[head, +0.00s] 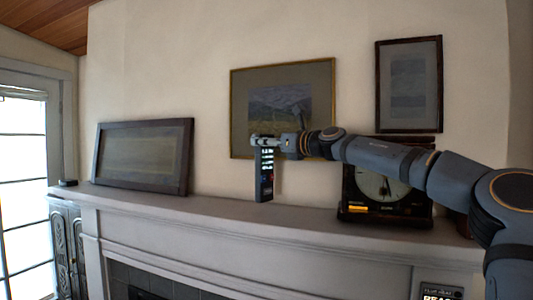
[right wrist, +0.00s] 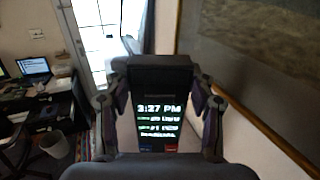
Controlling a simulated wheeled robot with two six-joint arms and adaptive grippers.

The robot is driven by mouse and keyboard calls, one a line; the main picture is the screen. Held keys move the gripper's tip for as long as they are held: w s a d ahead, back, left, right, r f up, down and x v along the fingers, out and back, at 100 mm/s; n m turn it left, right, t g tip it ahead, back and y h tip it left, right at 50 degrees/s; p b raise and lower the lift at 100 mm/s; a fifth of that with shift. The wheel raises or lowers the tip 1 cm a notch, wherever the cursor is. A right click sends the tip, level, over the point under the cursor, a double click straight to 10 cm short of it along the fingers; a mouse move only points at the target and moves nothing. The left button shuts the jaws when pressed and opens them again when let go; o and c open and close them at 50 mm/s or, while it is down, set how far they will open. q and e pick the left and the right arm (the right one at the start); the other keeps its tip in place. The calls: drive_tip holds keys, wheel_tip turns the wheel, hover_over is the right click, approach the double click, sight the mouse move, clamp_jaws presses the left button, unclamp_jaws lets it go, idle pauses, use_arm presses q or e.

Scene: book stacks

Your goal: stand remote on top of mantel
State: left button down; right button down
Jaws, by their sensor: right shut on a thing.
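The remote (head: 265,185) is a slim dark upright bar with lit markings on its face. My right gripper (head: 264,142) is shut on its upper end, reaching in from the right. In the right wrist view the remote (right wrist: 157,108) sits between the two fingers and shows a lit "3:27 PM" screen. The mantel (head: 225,208) is a long pale shelf. The remote's lower end appears at or just above the mantel's top; I cannot tell whether it touches. My left gripper is not in view.
A dark-framed picture (head: 143,155) leans on the mantel at left. A black clock-like scale (head: 385,190) stands at right, behind my arm. A gold-framed picture (head: 285,85) hangs behind the remote. The mantel between leaning picture and scale looks clear.

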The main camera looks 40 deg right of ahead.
sight(269, 155)
drive_tip(key=f, duration=0.3)
drive_tip(key=shift+w+d+f, duration=0.2)
drive_tip(key=shift+d+f, duration=0.25)
drive_tip(key=shift+f, duration=0.05)
drive_tip(key=c, duration=0.6)
unclamp_jaws()
drive_tip(key=shift+a, duration=0.2)
drive_tip(key=shift+o, duration=0.7)
drive_tip(key=shift+d, duration=0.1)
